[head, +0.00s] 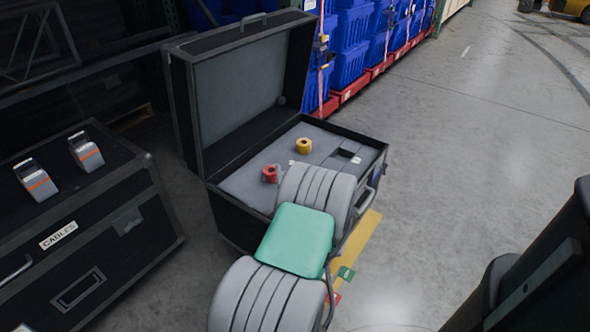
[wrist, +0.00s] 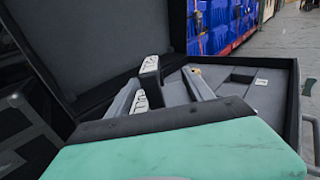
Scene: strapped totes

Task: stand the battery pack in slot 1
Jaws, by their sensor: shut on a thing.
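My gripper is hidden behind my arm in the head view. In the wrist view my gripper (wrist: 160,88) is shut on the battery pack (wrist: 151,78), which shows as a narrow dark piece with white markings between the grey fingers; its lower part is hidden. The pack is over or at the grey foam of an open black case (head: 222,207). A dark slot (head: 345,153) with a small white label opens in the foam at the right; it also shows in the wrist view (wrist: 243,78), right of the fingers. I cannot read its number or see another slot clearly.
A red roll (head: 269,174) and a yellow roll (head: 303,146) stand on the foam. The raised lid (head: 245,85) is behind. Two grey, orange-striped packs (head: 36,180) (head: 86,152) stand on the CABLES case (head: 120,200) at left.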

